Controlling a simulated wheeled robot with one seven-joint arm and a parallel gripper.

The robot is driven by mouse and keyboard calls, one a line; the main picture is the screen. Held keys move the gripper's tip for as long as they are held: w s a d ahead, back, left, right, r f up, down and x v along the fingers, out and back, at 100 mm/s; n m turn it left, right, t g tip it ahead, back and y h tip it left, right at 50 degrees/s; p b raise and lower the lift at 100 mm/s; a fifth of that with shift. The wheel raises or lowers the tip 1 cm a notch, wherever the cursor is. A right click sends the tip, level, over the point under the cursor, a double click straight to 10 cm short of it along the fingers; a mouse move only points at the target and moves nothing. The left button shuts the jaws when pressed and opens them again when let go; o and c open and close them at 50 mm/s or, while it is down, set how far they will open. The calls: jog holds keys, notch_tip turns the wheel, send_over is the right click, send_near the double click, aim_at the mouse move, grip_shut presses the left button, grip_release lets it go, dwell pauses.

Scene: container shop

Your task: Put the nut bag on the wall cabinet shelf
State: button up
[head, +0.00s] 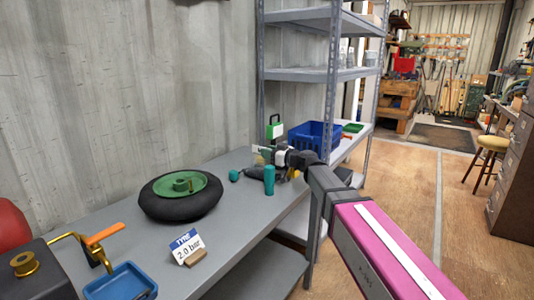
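I cannot make out a nut bag in this head view. No wall cabinet can be clearly identified either; only a dark edge of something on the wall (208,1) shows at the top. My pink and grey arm reaches from the lower right to the far end of the grey bench (226,232). My gripper (262,154) is small there, above the bench near a teal and black tool (269,180). Whether its fingers are open or hold anything cannot be made out.
A black tyre with a green hub (180,196), a "2.0 bar" sign (187,247), a blue tray (120,284) and an orange-handled valve (104,235) stand on the bench. Behind is a metal rack (300,74) with a blue crate (314,139). Floor at right is open.

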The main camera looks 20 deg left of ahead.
jog(key=shift+o, duration=0.2)
jog(key=v, duration=1)
jog(key=shift+s+d, duration=0.15)
jog(key=shift+d, duration=0.2)
jog(key=w+a+r+g+h, duration=0.2)
jog(key=a+r+g+h, duration=0.1)
jog(key=a+r+h, duration=0.55)
jog(key=x, duration=0.6)
jog(key=w+x, duration=0.1)
jog(key=x, duration=0.3)
jog(key=shift+d+f, duration=0.1)
jog(key=shift+d, duration=0.15)
grip_shut()
